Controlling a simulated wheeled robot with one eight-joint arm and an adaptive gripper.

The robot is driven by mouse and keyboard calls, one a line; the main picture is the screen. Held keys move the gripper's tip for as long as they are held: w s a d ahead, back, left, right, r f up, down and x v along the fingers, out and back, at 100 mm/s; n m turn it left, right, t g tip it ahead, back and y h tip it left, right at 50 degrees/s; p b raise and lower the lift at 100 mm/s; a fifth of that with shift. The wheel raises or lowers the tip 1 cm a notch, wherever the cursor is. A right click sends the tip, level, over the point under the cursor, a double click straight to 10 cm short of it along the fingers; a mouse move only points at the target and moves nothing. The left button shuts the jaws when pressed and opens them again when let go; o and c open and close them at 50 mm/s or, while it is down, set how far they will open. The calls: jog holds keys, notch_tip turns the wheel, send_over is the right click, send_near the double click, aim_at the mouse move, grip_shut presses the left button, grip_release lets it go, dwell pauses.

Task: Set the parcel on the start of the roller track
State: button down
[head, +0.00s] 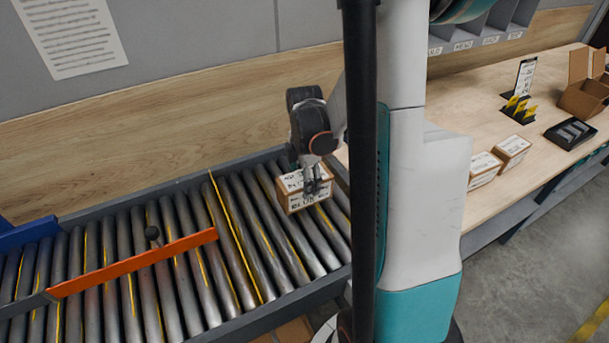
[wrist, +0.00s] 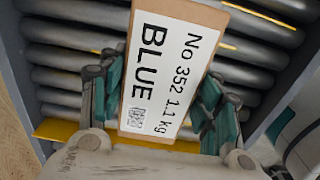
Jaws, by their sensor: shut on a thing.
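The parcel (head: 292,198) is a small brown box with white labels. In the wrist view its label (wrist: 165,65) reads "No 352 1.1 kg BLUE". My gripper (head: 313,186) is shut on it, with one finger on each side in the wrist view (wrist: 160,98). The parcel is over the right end of the roller track (head: 215,245), right of a yellow line across the rollers. I cannot tell whether its underside touches the rollers.
An orange bar (head: 135,262) with a dark knob lies slantwise over the rollers at left. Two boxes (head: 484,168) (head: 512,150), a black tray (head: 570,133), yellow-tabbed holder (head: 517,108) and open carton (head: 584,98) are on the right bench. Rollers between bar and parcel are clear.

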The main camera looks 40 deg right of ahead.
jog(key=shift+f+b, duration=0.3)
jog(key=shift+f, duration=1.1)
jog(key=shift+f, duration=0.1)
jog(key=c, duration=0.5)
grip_release()
notch_tip(320, 180, up, 12)
jog(key=p, duration=0.3)
